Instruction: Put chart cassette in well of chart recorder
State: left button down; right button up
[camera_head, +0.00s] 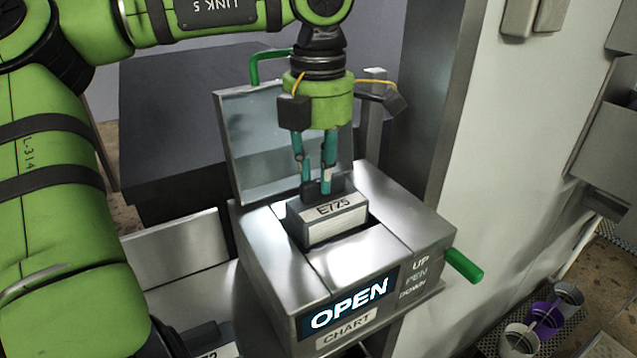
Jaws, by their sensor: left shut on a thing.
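The chart recorder (280,285) is a grey metal box with a lit "OPEN" display and a "CHART" label on its front. Its clear-paned lid (255,140) stands raised at the back. The chart cassette (330,222), a grey block labelled "E725", sits upright at the well opening in the recorder's top, and its upper part stands above the surface. Dark gaps of the well show beside it; its lower part is hidden. My left gripper (317,187) points down from above, shut on the cassette's dark top grip. My right gripper is not in view.
A green pen lever (464,265) sticks out at the recorder's right, beside "UP PEN DOWN" lettering. A green handle (264,66) rises behind the lid. Another labelled item (212,340) lies low at left. A pale wall panel (500,150) stands at right.

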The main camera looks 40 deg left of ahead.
aim_at(320, 197)
pick_arm(q)
jog(key=shift+s+d+f, duration=0.1)
jog(key=shift+f, duration=0.15)
notch_tip(320, 197, down, 3)
jog(key=shift+d+p, duration=0.1)
jog(key=shift+p, duration=0.9)
jog(key=shift+a+f, duration=0.2)
jog(key=shift+d+f, duration=0.1)
jog(key=c, duration=1.1)
grip_release()
jog(key=shift+d, duration=0.15)
